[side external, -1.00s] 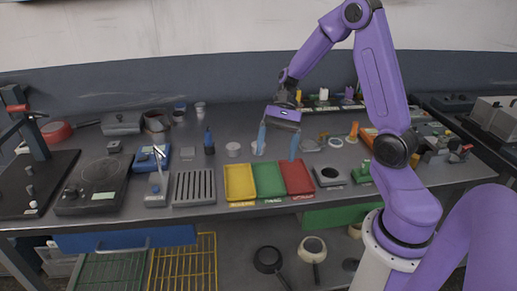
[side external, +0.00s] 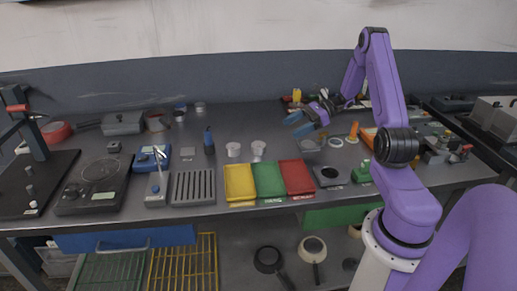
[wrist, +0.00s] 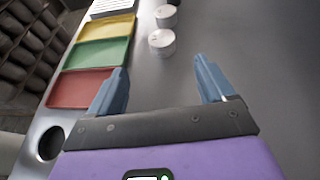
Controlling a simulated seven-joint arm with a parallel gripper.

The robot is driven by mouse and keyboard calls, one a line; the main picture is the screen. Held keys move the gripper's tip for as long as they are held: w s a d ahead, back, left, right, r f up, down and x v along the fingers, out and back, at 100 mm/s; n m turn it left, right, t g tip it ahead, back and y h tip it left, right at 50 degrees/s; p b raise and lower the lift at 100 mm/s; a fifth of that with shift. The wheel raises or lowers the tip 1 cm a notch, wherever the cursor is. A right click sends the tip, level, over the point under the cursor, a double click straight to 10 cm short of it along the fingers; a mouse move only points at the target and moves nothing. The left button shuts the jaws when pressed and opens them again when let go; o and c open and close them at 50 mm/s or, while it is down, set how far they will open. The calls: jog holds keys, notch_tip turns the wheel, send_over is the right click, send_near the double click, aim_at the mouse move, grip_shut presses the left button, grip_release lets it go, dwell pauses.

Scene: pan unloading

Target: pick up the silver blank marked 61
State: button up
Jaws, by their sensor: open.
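Two short silver-white cylinders stand on the bench behind the trays. In the side external view, one is the left cylinder (side external: 233,150) and the other the right cylinder (side external: 258,149). The wrist view shows a nearer cylinder (wrist: 162,42) ahead of the fingers and a farther cylinder (wrist: 166,15) beyond it. Small marks show on their tops, but I cannot read a 61 on either. My gripper (side external: 297,124) has blue fingers and is open, with nothing between them (wrist: 160,68). It is tilted, to the right of and behind both cylinders, and apart from them.
Yellow (side external: 239,182), green (side external: 269,180) and red (side external: 297,177) trays lie along the front edge. A slotted grey block (side external: 194,188) is left of them. A blue-topped bottle (side external: 209,142) stands left of the cylinders. A plate with a round hole (side external: 328,176) is right of the red tray.

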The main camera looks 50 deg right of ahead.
aim_at(261, 144)
jog(key=x, duration=0.8)
jog(key=shift+w+a+f, duration=0.15)
jog(key=shift+a, duration=0.1)
jog(key=shift+x, duration=2.9)
jog(key=shift+w+d+f, duration=0.1)
jog(key=shift+d+f, duration=0.05)
jog(key=c, duration=1.1)
